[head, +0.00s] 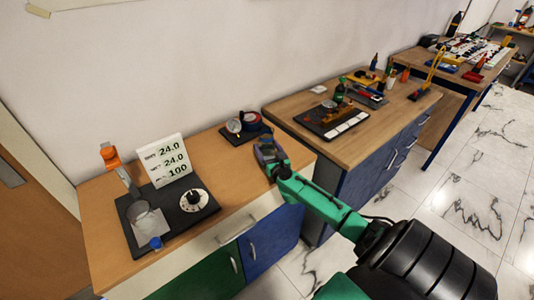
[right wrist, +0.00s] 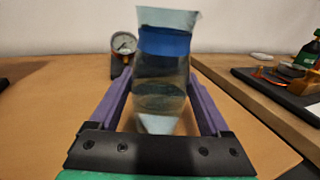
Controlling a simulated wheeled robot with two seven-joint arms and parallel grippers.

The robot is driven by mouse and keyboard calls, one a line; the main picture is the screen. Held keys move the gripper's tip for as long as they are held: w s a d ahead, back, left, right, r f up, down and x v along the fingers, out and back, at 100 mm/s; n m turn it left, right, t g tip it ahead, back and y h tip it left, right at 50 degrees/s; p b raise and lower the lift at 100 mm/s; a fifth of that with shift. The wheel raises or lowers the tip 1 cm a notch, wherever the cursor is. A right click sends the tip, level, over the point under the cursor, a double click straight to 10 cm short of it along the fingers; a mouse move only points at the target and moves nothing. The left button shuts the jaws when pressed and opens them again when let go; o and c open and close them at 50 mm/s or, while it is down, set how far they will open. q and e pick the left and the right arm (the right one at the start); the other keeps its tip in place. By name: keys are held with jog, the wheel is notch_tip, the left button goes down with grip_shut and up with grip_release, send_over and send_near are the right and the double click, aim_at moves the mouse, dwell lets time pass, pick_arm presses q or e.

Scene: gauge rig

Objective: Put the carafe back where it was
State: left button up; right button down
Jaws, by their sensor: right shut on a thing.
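The carafe (right wrist: 162,75) is clear glass with a blue band below its flared rim. In the right wrist view it stands upright between the purple fingers of my right gripper (right wrist: 163,105), which is shut on it. In the head view my right gripper (head: 268,154) is over the right end of the wooden counter, and the carafe is small and hard to make out between the fingers. I cannot tell whether its base touches the counter. My left gripper is not in view.
A round gauge (head: 233,126) stands behind the gripper, near the wall. The counter (head: 222,174) between is clear.

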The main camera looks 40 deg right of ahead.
grip_release()
jog(key=v, duration=1.2)
